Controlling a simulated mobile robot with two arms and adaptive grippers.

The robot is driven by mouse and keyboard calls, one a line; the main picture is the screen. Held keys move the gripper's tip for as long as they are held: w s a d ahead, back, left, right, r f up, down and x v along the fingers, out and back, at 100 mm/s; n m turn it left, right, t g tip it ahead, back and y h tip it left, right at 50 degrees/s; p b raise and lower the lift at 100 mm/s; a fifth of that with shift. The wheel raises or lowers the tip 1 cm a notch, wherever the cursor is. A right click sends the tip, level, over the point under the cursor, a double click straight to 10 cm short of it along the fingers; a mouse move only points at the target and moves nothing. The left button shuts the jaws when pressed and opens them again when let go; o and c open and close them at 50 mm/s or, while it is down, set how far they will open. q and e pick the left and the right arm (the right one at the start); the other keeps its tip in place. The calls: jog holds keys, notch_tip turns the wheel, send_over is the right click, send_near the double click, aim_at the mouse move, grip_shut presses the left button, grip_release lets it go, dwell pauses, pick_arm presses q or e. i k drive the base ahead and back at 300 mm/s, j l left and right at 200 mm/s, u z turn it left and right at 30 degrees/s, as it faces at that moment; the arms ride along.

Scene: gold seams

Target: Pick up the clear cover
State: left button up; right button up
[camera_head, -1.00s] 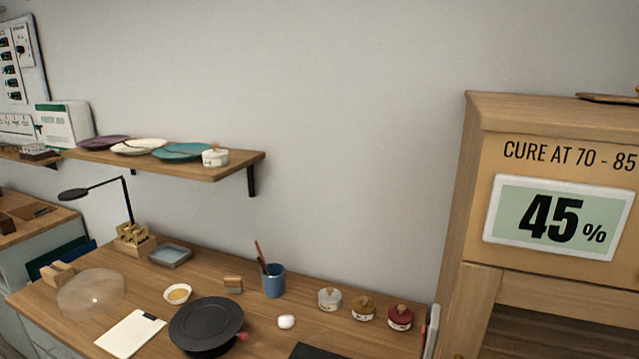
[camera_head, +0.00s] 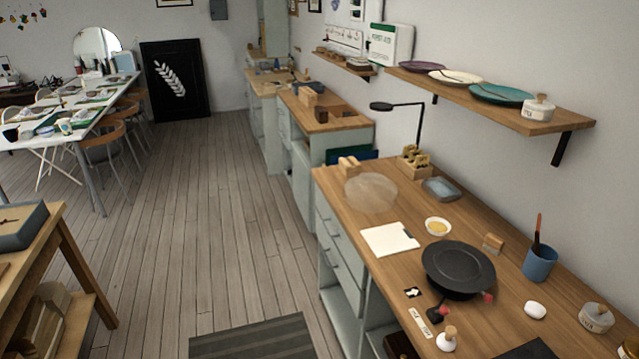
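The clear cover (camera_head: 371,193) is a see-through, round, pale dome.
Near the cover lie a white sheet (camera_head: 389,239), a small bowl (camera_head: 438,227), a black turntable (camera_head: 458,268) and a desk lamp (camera_head: 420,125). A shelf with plates (camera_head: 500,94) hangs above. The wooden floor (camera_head: 215,220) left of the bench is open, with a dark mat (camera_head: 252,338).

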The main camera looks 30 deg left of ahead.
aim_at(371, 193)
jog(key=u, duration=0.7)
jog(key=z, duration=1.35)
jog(key=u, duration=1.35)
jog(key=j+z, duration=0.1)
jog(key=z, duration=0.35)
jog(key=i+j+z, duration=0.1)
jog(key=z, duration=0.35)
jog(key=j+z, duration=0.15)
jog(key=z, duration=0.3)
jog(key=j+z, duration=0.25)
jog(key=j, duration=0.3)
jog(key=j+z, duration=0.25)
jog(key=j, duration=0.3)
jog(key=j+z, duration=0.2)
jog(key=j, duration=0.35)
jog(key=j+z, duration=0.25)
jog(key=j, duration=0.3)
jog(key=k+j+z, duration=0.25)
jog(key=j, duration=0.3)
jog(key=i, duration=0.05)
